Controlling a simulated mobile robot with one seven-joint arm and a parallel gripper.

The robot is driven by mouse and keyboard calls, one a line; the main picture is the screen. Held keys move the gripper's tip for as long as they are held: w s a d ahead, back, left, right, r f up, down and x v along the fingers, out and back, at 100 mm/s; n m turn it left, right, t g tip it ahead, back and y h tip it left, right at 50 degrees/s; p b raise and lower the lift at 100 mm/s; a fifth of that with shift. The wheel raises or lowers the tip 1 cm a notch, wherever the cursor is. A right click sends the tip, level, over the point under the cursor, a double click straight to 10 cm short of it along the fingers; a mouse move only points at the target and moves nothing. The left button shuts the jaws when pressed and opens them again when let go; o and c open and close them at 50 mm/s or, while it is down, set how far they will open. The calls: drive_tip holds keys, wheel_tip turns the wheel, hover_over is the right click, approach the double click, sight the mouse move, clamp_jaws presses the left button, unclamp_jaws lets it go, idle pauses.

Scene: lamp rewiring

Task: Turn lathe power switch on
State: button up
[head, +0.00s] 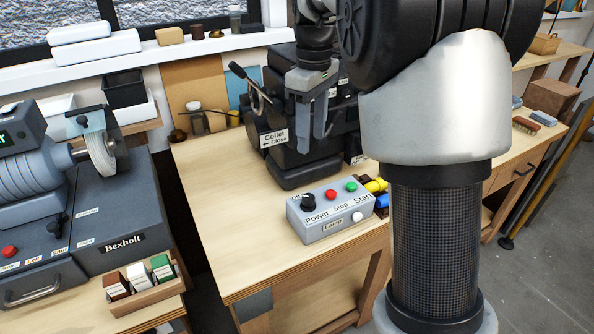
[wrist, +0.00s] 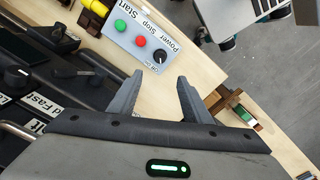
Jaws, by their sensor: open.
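The grey control box (head: 328,219) sits on the wooden bench near its front edge. In the wrist view the box is upside down at the top, with the power knob (wrist: 160,57) nearest my fingers. My gripper (head: 313,140) is open and empty, above and behind the box, in front of the dark lathe (head: 298,168). In the wrist view the gripper's fingers (wrist: 158,98) point toward the box without touching it.
Yellow and blue items (head: 376,186) lie right behind the box. A lever (head: 245,80) sticks up from the lathe. A grey Bexholt machine (head: 120,215) and a wooden tray of small boxes (head: 143,286) stand at left. Bare bench top (head: 235,235) lies left of the box.

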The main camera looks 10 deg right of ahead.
sight(310, 197)
wheel_tip(310, 197, down, 17)
drive_tip(key=shift+f+b, duration=0.1)
drive_tip(key=shift+b, duration=1.05)
drive_tip(key=c, duration=1)
